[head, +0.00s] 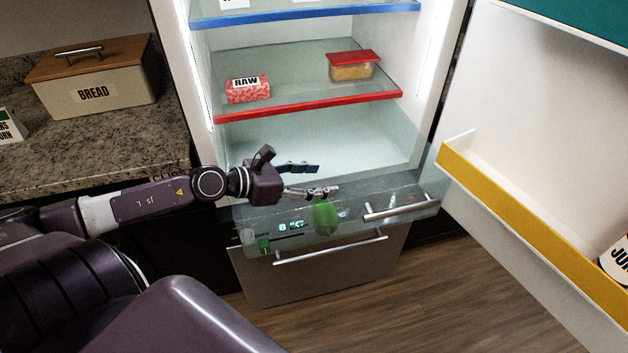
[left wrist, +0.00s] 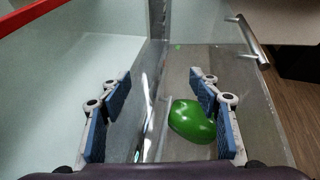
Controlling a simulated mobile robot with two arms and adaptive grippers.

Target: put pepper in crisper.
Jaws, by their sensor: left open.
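A green pepper (head: 326,218) shows through the clear front of the pulled-out crisper drawer (head: 425,190). In the left wrist view the pepper (left wrist: 192,121) lies in the clear drawer, close to the right finger in the picture. My left gripper (head: 324,179) is over the drawer, above the pepper, with its fingers apart. In the left wrist view my left gripper (left wrist: 160,108) has its blue pads wide apart with nothing held between them. The pepper seems to lie below the fingers; whether the right finger touches it I cannot tell. My right gripper is not in view.
A raw meat pack (head: 247,92) and a red-lidded container (head: 353,66) stand on the red-edged shelf (head: 310,106). The fridge door with a yellow-edged bin (head: 530,236) stands open at right. A steel lower front (head: 330,277) is beneath the crisper. A bread box (head: 95,85) is on the counter.

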